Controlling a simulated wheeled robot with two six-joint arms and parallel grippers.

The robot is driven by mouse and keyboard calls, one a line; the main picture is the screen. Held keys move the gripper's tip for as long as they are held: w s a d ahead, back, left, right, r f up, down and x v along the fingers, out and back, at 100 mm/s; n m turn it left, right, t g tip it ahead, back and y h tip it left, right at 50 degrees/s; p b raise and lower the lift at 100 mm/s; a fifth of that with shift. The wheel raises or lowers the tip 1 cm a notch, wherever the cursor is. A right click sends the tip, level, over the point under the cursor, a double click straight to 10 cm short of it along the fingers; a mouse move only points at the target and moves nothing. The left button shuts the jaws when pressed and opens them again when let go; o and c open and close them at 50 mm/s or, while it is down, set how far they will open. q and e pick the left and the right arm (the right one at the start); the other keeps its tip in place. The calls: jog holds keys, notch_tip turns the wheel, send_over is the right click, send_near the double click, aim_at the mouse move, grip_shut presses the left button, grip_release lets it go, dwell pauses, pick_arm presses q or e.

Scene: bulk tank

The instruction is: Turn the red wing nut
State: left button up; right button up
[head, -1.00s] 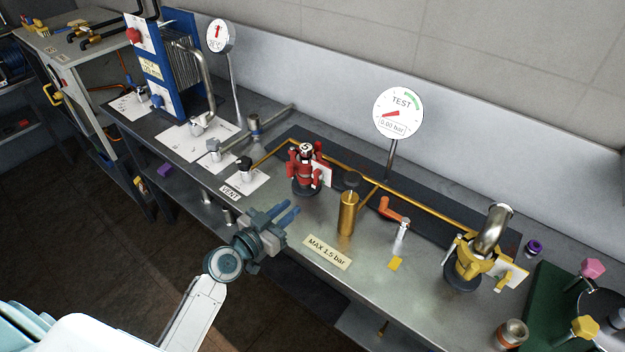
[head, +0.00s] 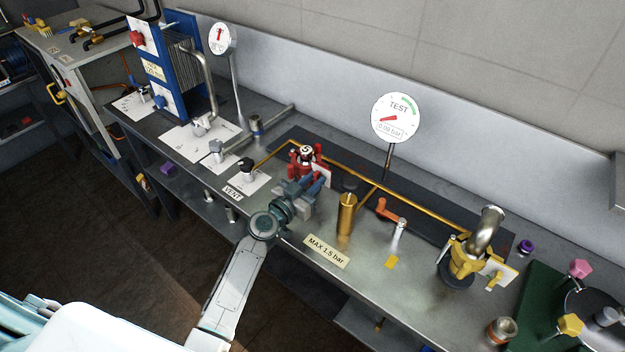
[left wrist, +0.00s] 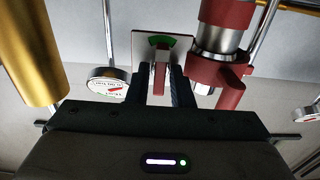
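The red clamp assembly (head: 305,156) stands on the bench at the left end of the brass pipe, partly hidden by my left gripper in the head view. It also shows in the left wrist view (left wrist: 219,68) on a steel pipe. The red wing nut (left wrist: 160,78) shows as an upright red bar before a white plate with a green arc (left wrist: 161,41). My left gripper (head: 317,182) is at the clamp's front right. In the left wrist view its two dark fingers (left wrist: 161,85) stand on either side of the wing nut, seemingly with narrow gaps. My right gripper is out of view.
A brass cylinder (head: 346,216) stands close to the right of my left gripper. An orange-handled valve (head: 390,210), a yellow clamp (head: 466,262) and the TEST gauge (head: 398,117) are further right. A black-capped valve (head: 247,168) is to the left.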

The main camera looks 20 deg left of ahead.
pick_arm(q)
grip_shut()
